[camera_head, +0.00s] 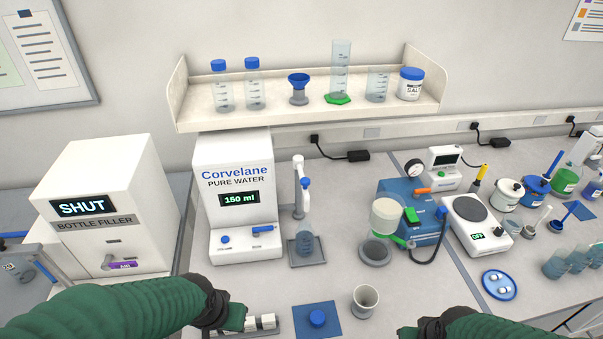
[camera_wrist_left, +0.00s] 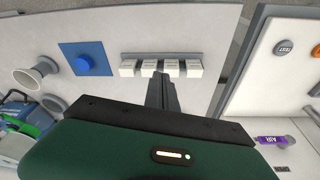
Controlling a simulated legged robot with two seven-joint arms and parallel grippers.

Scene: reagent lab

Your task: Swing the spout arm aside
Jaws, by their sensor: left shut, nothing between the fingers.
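The white spout arm (camera_head: 304,184), with a blue grip, is on a post beside the Corvelane pure water dispenser (camera_head: 234,190). It hangs over a clear beaker (camera_head: 305,244) on a grey drip tray (camera_head: 293,262). My left gripper (camera_head: 236,319) is low in the head view, well in front of the dispenser and apart from the spout arm. In the left wrist view its fingers (camera_wrist_left: 160,82) are shut and empty, close to a row of white blocks (camera_wrist_left: 160,68). My right gripper (camera_head: 408,332) is at the bottom edge of the head view, its fingers largely cut off.
A bottle filler (camera_head: 103,210) reading SHUT stands left. A blue mat (camera_head: 334,308) with a blue cap and a grey-white cup (camera_head: 365,300) are in front. A blue pump unit (camera_head: 400,205) and a hotplate (camera_head: 474,226) stand right. A shelf (camera_head: 305,115) overhangs the back.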

